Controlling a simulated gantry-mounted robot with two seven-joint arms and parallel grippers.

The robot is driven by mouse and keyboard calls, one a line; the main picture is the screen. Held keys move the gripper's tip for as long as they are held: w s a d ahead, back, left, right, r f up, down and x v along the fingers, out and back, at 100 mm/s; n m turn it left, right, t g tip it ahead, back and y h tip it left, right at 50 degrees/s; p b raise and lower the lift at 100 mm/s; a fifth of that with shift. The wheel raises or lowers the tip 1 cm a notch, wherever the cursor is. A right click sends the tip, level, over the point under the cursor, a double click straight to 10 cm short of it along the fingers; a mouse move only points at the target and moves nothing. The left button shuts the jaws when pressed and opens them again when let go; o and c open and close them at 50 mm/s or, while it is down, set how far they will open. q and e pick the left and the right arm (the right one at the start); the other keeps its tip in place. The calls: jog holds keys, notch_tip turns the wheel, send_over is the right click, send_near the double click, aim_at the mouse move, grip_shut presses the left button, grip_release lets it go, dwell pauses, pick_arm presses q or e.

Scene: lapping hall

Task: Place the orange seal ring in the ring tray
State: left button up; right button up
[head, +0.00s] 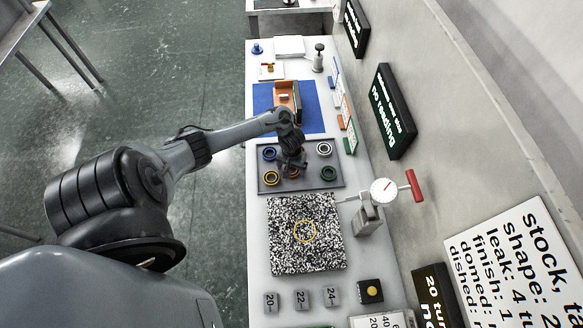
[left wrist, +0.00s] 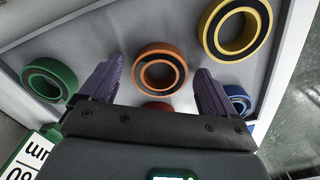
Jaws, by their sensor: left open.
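The orange seal ring (left wrist: 160,70) lies on the grey surface of the ring tray (left wrist: 120,30) in the left wrist view, dark inside its bore. My left gripper (left wrist: 160,64) is open, its two purple fingers on either side of the orange ring with a gap at each side. In the head view my left gripper (head: 291,168) is over the middle of the dark ring tray (head: 302,184) and largely hides the rings there. A red ring (left wrist: 158,106) is mostly hidden by the gripper's body. My right gripper is not in view.
Around the tray are a yellow ring (head: 271,177), blue ring (head: 269,152), pale ring (head: 324,148) and green ring (head: 328,173). An orange box (head: 287,90) stands behind on a blue mat (head: 262,105).

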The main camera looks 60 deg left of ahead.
pick_arm(q)
notch_tip(320, 180, up, 12)
jog(key=p, duration=0.5)
jog(key=shift+p, duration=0.4)
jog(key=shift+r, duration=0.1)
